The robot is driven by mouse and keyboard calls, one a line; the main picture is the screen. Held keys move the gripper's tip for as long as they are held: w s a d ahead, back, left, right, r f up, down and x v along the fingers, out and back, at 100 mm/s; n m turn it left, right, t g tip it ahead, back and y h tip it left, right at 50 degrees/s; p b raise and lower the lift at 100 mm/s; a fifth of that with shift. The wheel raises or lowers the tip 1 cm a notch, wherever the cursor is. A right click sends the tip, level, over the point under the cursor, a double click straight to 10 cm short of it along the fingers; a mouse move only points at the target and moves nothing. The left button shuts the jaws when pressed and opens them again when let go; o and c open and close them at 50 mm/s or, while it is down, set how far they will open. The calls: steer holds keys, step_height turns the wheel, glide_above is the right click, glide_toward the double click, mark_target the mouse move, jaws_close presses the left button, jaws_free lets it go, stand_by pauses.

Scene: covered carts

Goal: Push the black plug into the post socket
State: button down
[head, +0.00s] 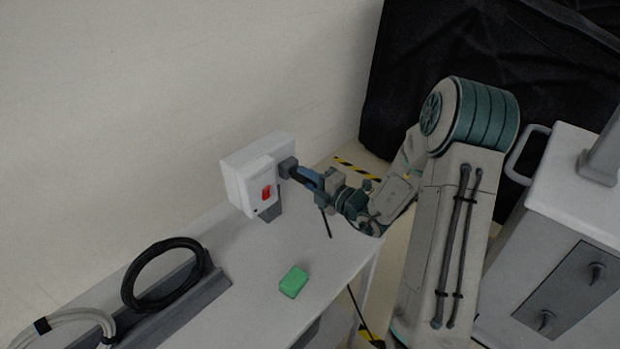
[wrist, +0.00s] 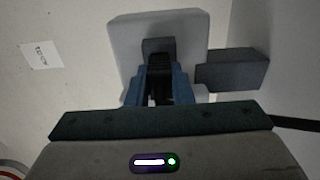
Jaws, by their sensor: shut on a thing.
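A white box-shaped socket housing (head: 240,180) on a dark post stands at the back of the white table in the head view. It carries a red switch (head: 267,192). My gripper (head: 296,172) is at its right side, shut on the black plug (head: 288,167). In the wrist view the blue fingers (wrist: 158,85) hold the black plug (wrist: 160,65) in front of the pale housing (wrist: 125,40). The plug's front end meets a dark square on the housing. How deep it sits cannot be told.
A green block (head: 293,282) lies on the table near its front edge. A white cart (head: 570,190) stands at the right.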

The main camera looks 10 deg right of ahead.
steer(key=shift+w+a, duration=0.25)
steer(key=shift+w, duration=0.1)
steer(key=c, duration=1.2)
jaws_free()
steer(key=shift+s+d, duration=0.1)
steer(key=b+v, duration=0.1)
steer(key=v, duration=1.2)
steer(key=shift+s+d, duration=0.2)
steer(key=shift+s, duration=0.05)
